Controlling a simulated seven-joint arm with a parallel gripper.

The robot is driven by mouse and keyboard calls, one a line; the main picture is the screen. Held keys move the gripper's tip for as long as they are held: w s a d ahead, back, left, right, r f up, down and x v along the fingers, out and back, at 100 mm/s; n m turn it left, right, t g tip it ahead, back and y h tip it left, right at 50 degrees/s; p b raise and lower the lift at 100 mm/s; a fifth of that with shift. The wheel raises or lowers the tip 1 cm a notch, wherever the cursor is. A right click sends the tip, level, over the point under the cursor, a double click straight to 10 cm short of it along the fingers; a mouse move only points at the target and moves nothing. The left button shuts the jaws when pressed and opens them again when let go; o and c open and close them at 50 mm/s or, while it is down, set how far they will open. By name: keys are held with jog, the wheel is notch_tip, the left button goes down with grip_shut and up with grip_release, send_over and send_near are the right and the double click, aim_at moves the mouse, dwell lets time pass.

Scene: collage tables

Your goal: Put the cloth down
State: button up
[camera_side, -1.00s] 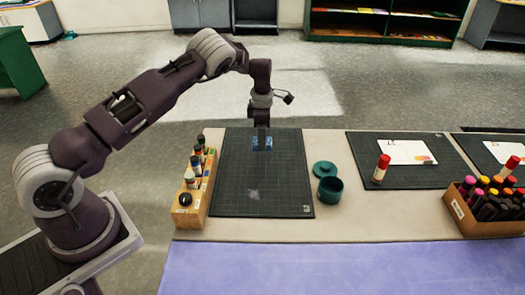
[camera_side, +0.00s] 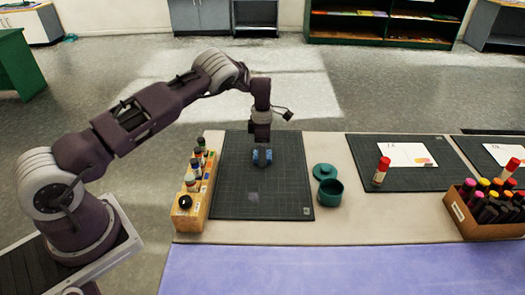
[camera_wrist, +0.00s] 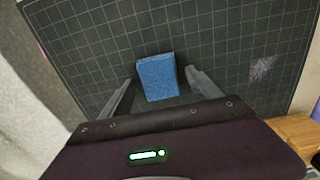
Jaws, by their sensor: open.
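The blue folded cloth (camera_side: 262,156) appears to lie on the dark gridded cutting mat (camera_side: 232,180), towards its far half. In the wrist view the cloth (camera_wrist: 157,77) sits between my two fingers. My gripper (camera_side: 262,160) is low over the mat and open around the cloth. In the wrist view my gripper (camera_wrist: 160,82) shows a narrow gap beside the cloth on each side. The side view cannot show whether the cloth's underside is flat on the mat. A pale smudge (camera_wrist: 262,68) marks the mat to the right of the cloth in the wrist view.
A wooden rack of small bottles (camera_side: 195,190) stands along the mat's left edge. A green pot (camera_side: 330,192) and its lid (camera_side: 325,171) are to the right. A red-capped glue stick (camera_side: 381,171) and a box of markers (camera_side: 490,208) stand farther right.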

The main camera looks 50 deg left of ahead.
jog(key=s+d+r+m+t+h, duration=0.1)
jog(key=s+d+r+m, duration=0.15)
jog(key=r, duration=1.15)
jog(key=s+d+r+m+t, duration=0.1)
jog(key=s+d+r+m, duration=0.15)
jog(key=r, duration=1.05)
jog(key=s+d+r+m+t, duration=0.1)
jog(key=s+d+r+m, duration=0.4)
jog(key=s+r+m, duration=0.45)
jog(key=s+d+m+t, duration=0.1)
jog(key=s+m, duration=0.5)
jog(key=s, duration=0.6)
jog(key=s+d+f+m+t+y, duration=0.1)
jog(key=s+d+m, duration=0.2)
jog(key=s, duration=0.9)
jog(key=m, duration=0.3)
jog(key=shift+s+f+t, duration=0.15)
jog(key=shift+t, duration=0.15)
jog(key=shift+m, duration=0.25)
jog(key=shift+c, duration=0.2)
